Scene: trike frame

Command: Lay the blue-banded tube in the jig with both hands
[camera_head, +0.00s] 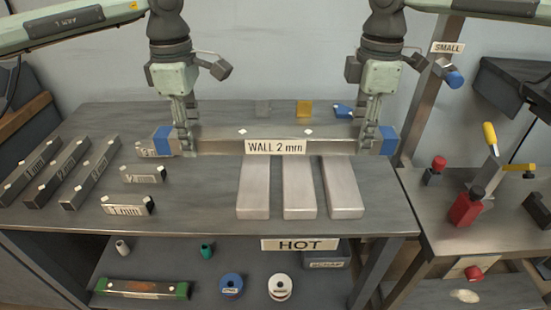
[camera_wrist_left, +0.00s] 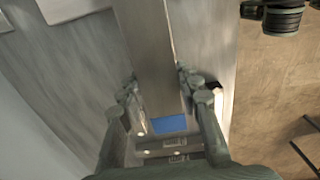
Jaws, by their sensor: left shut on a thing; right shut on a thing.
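The blue-banded tube (camera_head: 222,138) is a long grey square tube with a blue band near each end and a "WALL 2 mm" label at its middle. It lies across the picture, level, at the back part of the bench. My left gripper (camera_head: 187,145) is shut on it just inside the left blue band. My right gripper (camera_head: 368,143) is shut on it just inside the right band. In the left wrist view the tube (camera_wrist_left: 150,55) runs between the fingers (camera_wrist_left: 157,95), its blue band showing. Whether the tube touches the bench I cannot tell. No jig is clearly recognisable.
Three pale bars (camera_head: 299,190) lie on the bench (camera_head: 200,205) in front of the tube. Dark tubes (camera_head: 58,172) and short labelled pieces (camera_head: 128,205) are at left. A side table (camera_head: 440,215) at right carries a yellow-handled clamp (camera_head: 490,140) and red items. A "HOT" sign (camera_head: 299,245) hangs below.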

